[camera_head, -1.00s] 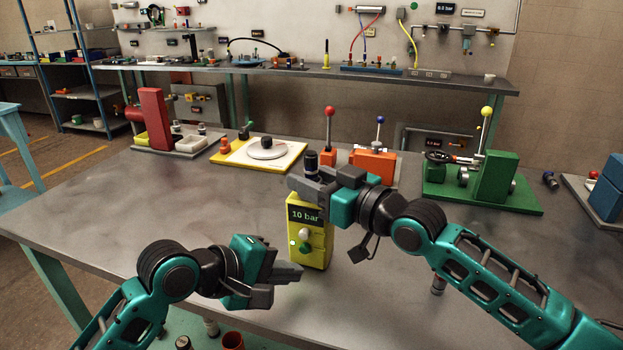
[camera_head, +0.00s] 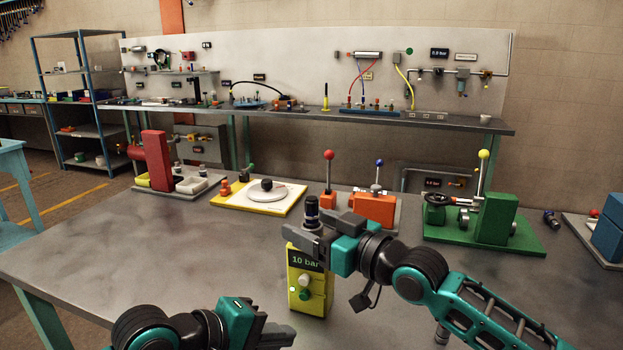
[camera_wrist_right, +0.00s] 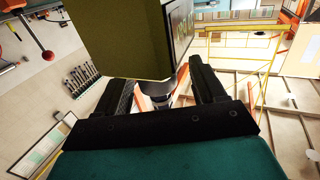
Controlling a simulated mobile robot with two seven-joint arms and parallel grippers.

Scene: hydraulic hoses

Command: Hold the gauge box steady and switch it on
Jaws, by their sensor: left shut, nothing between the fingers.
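The yellow gauge box (camera_head: 311,298) stands upright on the bench, its dark display reading "10 bar". A white button and a green button sit on its front, with a small green light beside them. A black fitting (camera_head: 311,208) rises from its top. My right gripper (camera_head: 304,238) is at the box top, around the fitting. In the right wrist view its fingers (camera_wrist_right: 165,88) are apart beside the box (camera_wrist_right: 125,40); whether they clamp it I cannot tell. My left gripper (camera_head: 286,336) is shut and empty, low in front of the box, apart from its buttons.
Behind stand a yellow-framed board with a white disc (camera_head: 262,197), an orange lever unit (camera_head: 372,208) and a green lever stand (camera_head: 492,218). A red upright unit (camera_head: 157,160) is at the back left. The bench (camera_head: 150,255) is clear left of the box.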

